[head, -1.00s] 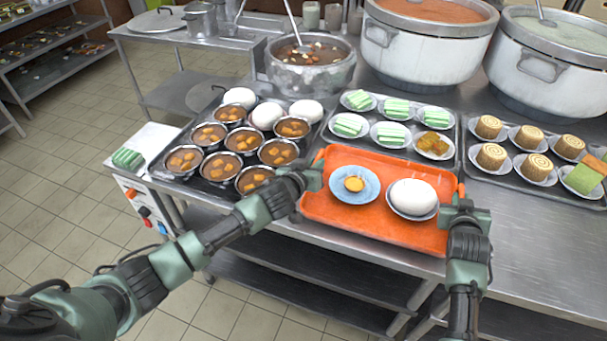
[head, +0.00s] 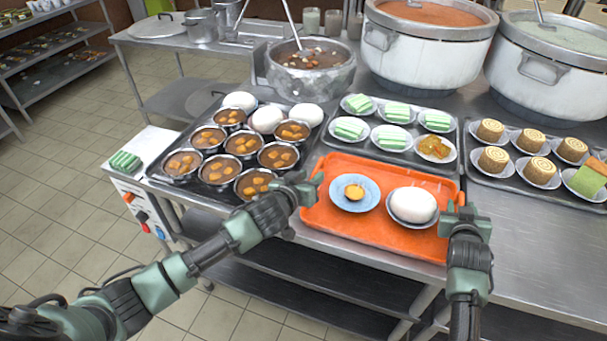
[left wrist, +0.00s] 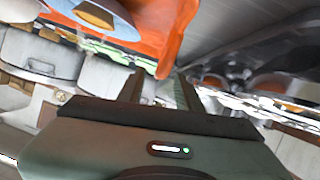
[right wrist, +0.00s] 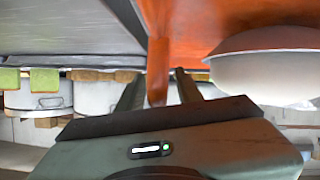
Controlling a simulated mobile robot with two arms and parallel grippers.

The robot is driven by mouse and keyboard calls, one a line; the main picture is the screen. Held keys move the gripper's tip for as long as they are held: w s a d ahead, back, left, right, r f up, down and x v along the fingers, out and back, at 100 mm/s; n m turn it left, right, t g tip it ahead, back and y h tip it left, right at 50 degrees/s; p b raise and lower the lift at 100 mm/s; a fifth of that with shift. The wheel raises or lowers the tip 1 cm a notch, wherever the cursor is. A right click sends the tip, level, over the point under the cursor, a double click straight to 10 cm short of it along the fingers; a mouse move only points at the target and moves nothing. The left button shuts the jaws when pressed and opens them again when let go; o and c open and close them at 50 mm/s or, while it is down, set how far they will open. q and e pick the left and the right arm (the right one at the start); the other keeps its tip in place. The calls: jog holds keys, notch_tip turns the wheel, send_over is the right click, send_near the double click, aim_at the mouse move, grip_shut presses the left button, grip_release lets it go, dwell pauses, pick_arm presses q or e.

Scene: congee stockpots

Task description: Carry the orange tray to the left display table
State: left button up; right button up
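The orange tray (head: 345,228) lies on the steel counter near its front edge. It carries a blue saucer (head: 340,200) with a small yellow item and a bowl with a white dome (head: 414,204). My left gripper (head: 312,186) is at the tray's left end. In the left wrist view its fingers (left wrist: 160,88) are apart, with the tray's orange edge at the gap. My right gripper (head: 462,208) is at the tray's right end. In the right wrist view its fingers (right wrist: 157,92) stand apart on either side of the orange end wall, with gaps showing.
A dark tray of brown-filled bowls (head: 243,143) sits close on the left. Trays of green cakes (head: 397,138) and rolled cakes (head: 540,168) lie behind and right. Large stockpots (head: 428,50) stand at the back. Tiled floor (head: 60,190) is open at left.

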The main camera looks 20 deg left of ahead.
jog(key=shift+s, duration=0.1)
pick_arm(q)
jog(key=v, duration=0.8)
jog(key=shift+s, duration=0.2)
pick_arm(e)
jog(key=v, duration=1.2)
pick_arm(q)
jog(key=shift+s, duration=0.1)
pick_arm(e)
jog(key=shift+a+f, duration=0.1)
